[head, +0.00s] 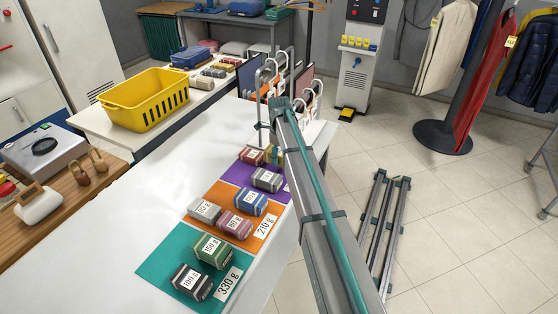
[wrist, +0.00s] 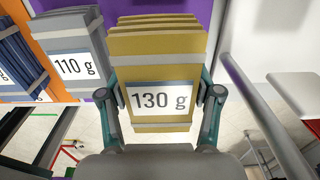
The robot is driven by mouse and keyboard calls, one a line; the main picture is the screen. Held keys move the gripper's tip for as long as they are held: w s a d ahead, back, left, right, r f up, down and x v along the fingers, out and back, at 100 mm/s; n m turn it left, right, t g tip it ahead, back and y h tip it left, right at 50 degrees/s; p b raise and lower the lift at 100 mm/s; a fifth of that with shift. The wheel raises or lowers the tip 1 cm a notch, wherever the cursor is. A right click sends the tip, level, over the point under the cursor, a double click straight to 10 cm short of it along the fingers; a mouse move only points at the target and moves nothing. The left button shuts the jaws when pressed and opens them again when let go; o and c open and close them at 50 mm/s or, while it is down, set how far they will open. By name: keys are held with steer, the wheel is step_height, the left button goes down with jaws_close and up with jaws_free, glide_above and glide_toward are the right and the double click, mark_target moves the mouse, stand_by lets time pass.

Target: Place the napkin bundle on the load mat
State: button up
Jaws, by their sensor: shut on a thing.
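My gripper (wrist: 160,98) is shut on a mustard-yellow napkin bundle (wrist: 158,45) labelled 130 g, with one finger on each side of it. The orange mat has a 210 g card and the teal mat a 330 g card. I cannot tell which is the load mat.
Several bundles sit close together on the mats, including the 100 g one (head: 191,281) at the front. A rack with white loops (head: 312,100) stands at the table's far end. A yellow basket (head: 145,97) is on another table. White tabletop (head: 150,200) left of the mats is clear.

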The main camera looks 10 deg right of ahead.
mark_target(279, 168)
steer(key=shift+w+f, duration=0.35)
steer(key=shift+w+d+f+p, duration=0.1)
steer(key=shift+f+p, duration=0.8)
steer(key=shift+f, duration=0.85)
steer(key=shift+f, duration=0.1)
steer(key=o, duration=1.2)
step_height(279, 168, up, 12)
steer(key=b, duration=0.3)
